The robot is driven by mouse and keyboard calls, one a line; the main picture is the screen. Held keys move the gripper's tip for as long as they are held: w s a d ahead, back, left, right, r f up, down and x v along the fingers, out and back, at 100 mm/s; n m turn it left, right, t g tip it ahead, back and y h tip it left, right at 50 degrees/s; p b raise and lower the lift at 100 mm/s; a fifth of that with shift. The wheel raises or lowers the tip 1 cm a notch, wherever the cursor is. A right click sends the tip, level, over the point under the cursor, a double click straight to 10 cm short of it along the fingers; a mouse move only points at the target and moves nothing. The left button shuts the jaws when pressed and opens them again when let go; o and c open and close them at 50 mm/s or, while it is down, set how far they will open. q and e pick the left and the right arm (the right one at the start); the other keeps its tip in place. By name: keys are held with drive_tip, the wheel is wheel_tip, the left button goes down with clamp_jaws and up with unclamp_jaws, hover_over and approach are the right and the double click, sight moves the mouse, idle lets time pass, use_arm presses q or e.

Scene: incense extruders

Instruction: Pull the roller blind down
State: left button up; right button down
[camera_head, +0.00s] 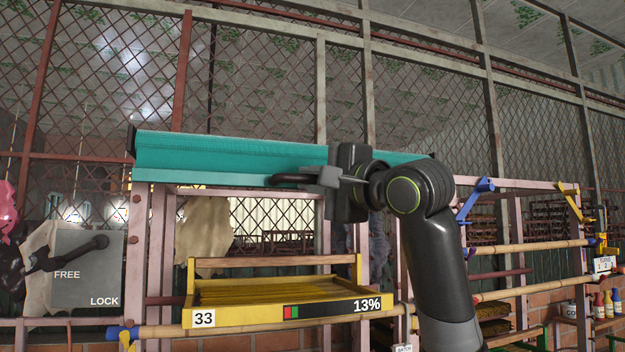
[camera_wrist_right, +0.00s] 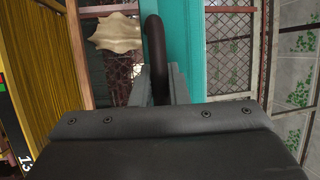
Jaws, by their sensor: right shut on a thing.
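The teal roller blind (camera_head: 230,153) is rolled up at the top of a pinkish frame, with only a short band of cloth showing. Its dark pull handle (camera_head: 290,180) sticks out at the lower edge. My right gripper (camera_head: 325,178) is at this handle, in front of the blind. In the right wrist view the dark curved handle (camera_wrist_right: 155,60) runs between the fingers of my right gripper (camera_wrist_right: 160,88), which are shut on it. The teal blind (camera_wrist_right: 184,40) is right behind. My arm hides the blind's right part. My left gripper is not in view.
A yellow tray (camera_head: 275,316) marked 33 with a 13% display sits below the blind. A grey panel (camera_head: 86,270) with a lever, marked FREE and LOCK, is at the left. Bamboo rails (camera_head: 530,247) and blue and yellow clamps (camera_head: 475,200) are at the right. Wire mesh stands behind.

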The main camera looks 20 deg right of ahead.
wheel_tip(320, 180, down, 26)
drive_tip(key=b, duration=2.2)
drive_tip(key=shift+r, duration=0.1)
drive_tip(key=c, duration=1.4)
unclamp_jaws()
drive_tip(key=shift+s+b, duration=0.1)
drive_tip(key=shift+b, duration=0.2)
drive_tip(key=b+v, duration=0.6)
drive_tip(key=v, duration=1.1)
drive_tip(key=shift+s+d, duration=0.1)
